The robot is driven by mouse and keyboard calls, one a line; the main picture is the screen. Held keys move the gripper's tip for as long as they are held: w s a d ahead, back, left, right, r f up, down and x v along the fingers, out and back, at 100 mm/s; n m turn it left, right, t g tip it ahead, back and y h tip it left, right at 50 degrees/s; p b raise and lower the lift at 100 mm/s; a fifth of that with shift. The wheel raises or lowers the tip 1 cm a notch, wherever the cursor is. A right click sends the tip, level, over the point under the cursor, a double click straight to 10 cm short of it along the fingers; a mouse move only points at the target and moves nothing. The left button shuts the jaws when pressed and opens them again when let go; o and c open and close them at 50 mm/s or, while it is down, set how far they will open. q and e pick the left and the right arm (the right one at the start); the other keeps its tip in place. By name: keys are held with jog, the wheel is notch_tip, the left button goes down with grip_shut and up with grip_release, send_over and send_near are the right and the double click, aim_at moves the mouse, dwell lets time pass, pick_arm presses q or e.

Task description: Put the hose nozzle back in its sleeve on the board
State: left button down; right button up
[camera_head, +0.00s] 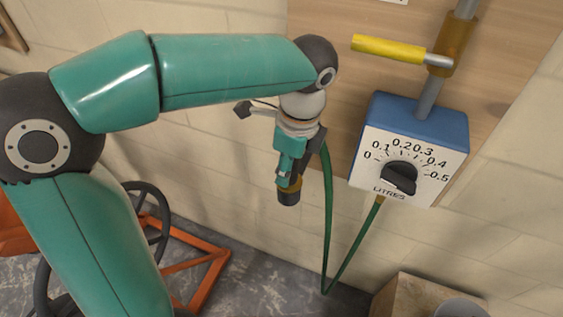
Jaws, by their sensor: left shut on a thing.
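My left gripper (290,172) is shut on the hose nozzle (288,195), in front of the wall just below the board's lower left part. The nozzle's dark end and a brass-coloured band show below the fingers, pointing down; its upper part is hidden by the gripper. A green hose (327,220) hangs from beside the gripper in a loop and rises to the underside of the dosing box. The wooden board (400,85) is behind my arm. I cannot make out the sleeve; my arm covers part of the board. My right gripper is not in view.
A blue and white dosing box (412,150) with a black dial sits on the board, right of the gripper. Above it are a pipe and a yellow valve lever (388,49). An orange frame (205,280) stands lower left; a box (410,296) with a grey tub is lower right.

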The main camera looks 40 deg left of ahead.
pick_arm(q)
jog(key=c, duration=0.7)
grip_release()
jog(key=shift+r, duration=0.1)
jog(key=r, duration=0.4)
jog(key=d+r, duration=0.1)
jog(key=r, duration=0.6)
jog(key=shift+w+d+r, duration=0.15)
jog(key=shift+d+r, duration=0.05)
jog(key=shift+r, duration=0.15)
